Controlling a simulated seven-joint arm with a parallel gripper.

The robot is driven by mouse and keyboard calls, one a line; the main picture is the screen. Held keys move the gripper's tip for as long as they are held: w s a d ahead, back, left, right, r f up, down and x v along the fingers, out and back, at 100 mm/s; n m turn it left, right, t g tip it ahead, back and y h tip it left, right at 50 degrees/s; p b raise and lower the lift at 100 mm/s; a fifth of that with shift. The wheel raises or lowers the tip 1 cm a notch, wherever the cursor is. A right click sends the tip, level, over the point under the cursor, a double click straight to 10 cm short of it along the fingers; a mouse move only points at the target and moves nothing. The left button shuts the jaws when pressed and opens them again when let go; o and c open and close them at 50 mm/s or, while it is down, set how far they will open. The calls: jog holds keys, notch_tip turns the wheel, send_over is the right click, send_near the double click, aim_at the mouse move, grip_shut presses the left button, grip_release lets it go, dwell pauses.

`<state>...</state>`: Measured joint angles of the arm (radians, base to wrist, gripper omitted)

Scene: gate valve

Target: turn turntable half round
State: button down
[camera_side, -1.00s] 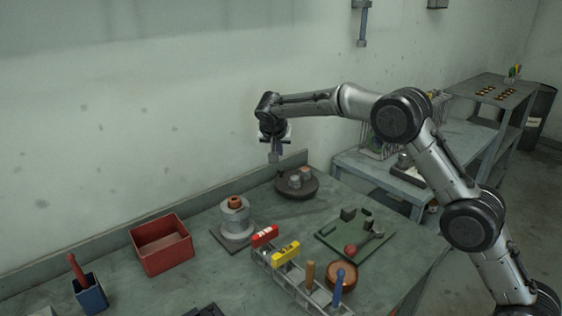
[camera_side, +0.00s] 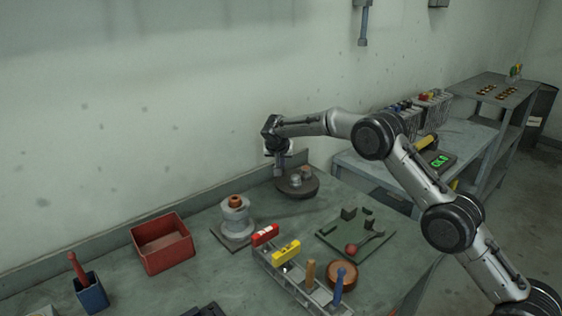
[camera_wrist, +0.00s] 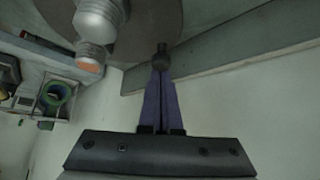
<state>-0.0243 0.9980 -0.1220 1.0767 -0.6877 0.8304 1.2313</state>
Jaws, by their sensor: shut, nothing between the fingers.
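The turntable (camera_side: 310,191) is a dark round disc at the back of the bench, against the wall ledge. Small fittings (camera_side: 296,181) stand on it, one grey and one brownish. In the wrist view the disc (camera_wrist: 140,45) fills the top, with a pale grey fitting with an orange end (camera_wrist: 97,25) on it. A short dark peg (camera_wrist: 161,56) shows at its edge. My gripper (camera_side: 280,170) is at the disc's left back edge. Its purple fingers (camera_wrist: 160,72) are shut and empty, tips at the peg; whether they touch it I cannot tell.
The wall ledge (camera_wrist: 235,52) runs close beside the disc. A grey spool-shaped part (camera_side: 236,218) stands on a plate left of it. A green tray (camera_side: 375,245), a rack with red and yellow levels (camera_side: 285,252) and a red bin (camera_side: 162,245) stand nearer. Bare bench lies between.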

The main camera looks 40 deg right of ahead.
aim_at(280, 186)
jog(key=shift+s+a+n+t+y, duration=0.15)
jog(key=shift+a+n+t+y, duration=0.2)
jog(key=shift+n, duration=0.45)
jog(key=shift+s+a+n+t+y, duration=0.2)
jog(key=shift+a+n+y, duration=0.2)
jog(key=shift+n, duration=0.25)
jog(key=shift+s+a+n+t+y, duration=0.15)
jog(key=shift+a+n+y, duration=0.15)
jog(key=shift+n+y, duration=0.25)
jog(key=shift+s+a+n+t+y, duration=0.3)
jog(key=shift+n+y, duration=0.2)
jog(key=shift+n, duration=0.4)
jog(key=shift+s+a+n+t+y, duration=0.2)
jog(key=shift+s+a+n+y, duration=0.25)
jog(key=shift+n, duration=0.45)
jog(key=shift+s+a, duration=0.3)
jog(key=shift+s, duration=0.05)
jog(key=shift+s+a, duration=0.15)
jog(key=shift+s, duration=0.45)
jog(key=shift+s+a, duration=0.1)
jog(key=shift+s, duration=0.2)
